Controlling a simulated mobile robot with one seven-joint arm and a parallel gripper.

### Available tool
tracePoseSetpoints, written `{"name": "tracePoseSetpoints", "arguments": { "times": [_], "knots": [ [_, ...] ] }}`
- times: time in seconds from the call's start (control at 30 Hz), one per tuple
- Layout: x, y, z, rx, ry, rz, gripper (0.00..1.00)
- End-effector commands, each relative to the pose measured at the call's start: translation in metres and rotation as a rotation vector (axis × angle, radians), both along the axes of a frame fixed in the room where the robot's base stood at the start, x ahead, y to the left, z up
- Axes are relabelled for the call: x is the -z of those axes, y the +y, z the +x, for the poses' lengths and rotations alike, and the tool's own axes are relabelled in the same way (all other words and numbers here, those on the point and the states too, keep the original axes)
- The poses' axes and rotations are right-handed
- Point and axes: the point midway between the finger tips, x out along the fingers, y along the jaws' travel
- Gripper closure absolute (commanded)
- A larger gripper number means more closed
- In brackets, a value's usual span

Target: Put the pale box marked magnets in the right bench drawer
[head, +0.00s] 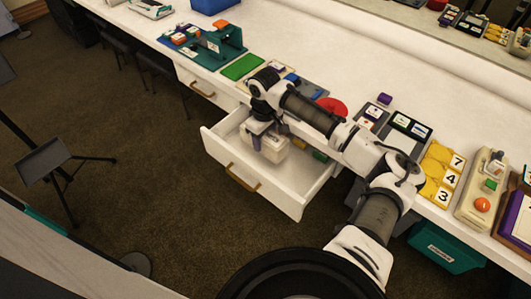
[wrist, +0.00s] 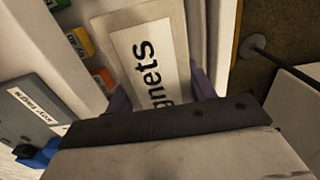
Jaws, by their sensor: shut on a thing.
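The pale box (wrist: 120,55) has a white label reading "...gnets" in the wrist view, the rest of the word hidden by my gripper. My gripper (wrist: 160,88) is shut on the box, one purple finger on each side. In the head view my gripper (head: 258,139) points down into the open right bench drawer (head: 290,193). The pale box (head: 272,148) is inside the drawer's walls there, toward the back left. Whether it touches the drawer floor cannot be told.
Small green and orange blocks (wrist: 80,42) lie in the drawer beside the box. The left drawer (head: 203,88) is shut. A teal bin (head: 440,247) is under the bench.

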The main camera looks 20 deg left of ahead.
Motion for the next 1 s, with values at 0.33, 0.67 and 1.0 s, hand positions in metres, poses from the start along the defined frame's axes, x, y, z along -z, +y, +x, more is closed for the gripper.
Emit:
{"name": "tracePoseSetpoints", "arguments": {
  "times": [0.33, 0.67, 1.0],
  "knots": [
    [0.052, 0.000, 0.000, 0.001, 0.000, 0.000, 0.77],
    [0.092, 0.000, 0.000, 0.001, -0.001, 0.000, 0.77],
    [0.096, 0.000, 0.000, 0.000, 0.000, 0.001, 0.77]
  ]
}}
